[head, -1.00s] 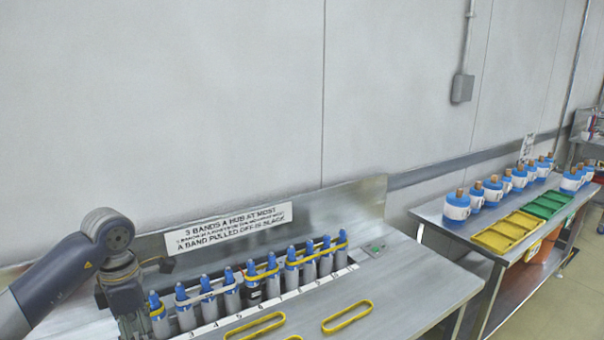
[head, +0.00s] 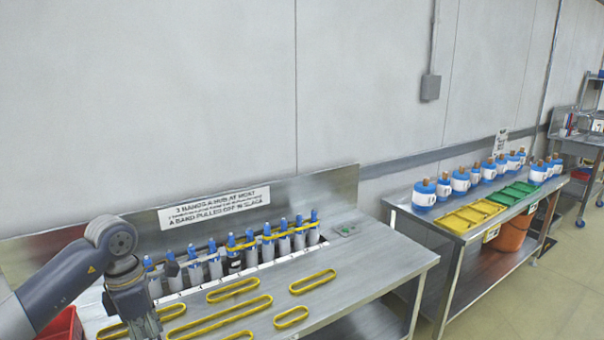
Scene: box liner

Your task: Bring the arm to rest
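My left arm comes in from the left in the head view, and my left gripper (head: 138,318) hangs down at the left end of the steel bench (head: 362,270). Its fingertips are not clear, so I cannot tell whether it is open or shut. No object shows clearly in it. My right gripper is not in view. A row of blue-topped grey hubs (head: 214,262) stands along the back of the bench, with yellow bands around some of them. Several yellow bands (head: 222,316) lie flat on the bench top in front of the row.
A sign (head: 214,207) is on the bench's backboard. A red bin (head: 62,326) is at the lower left.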

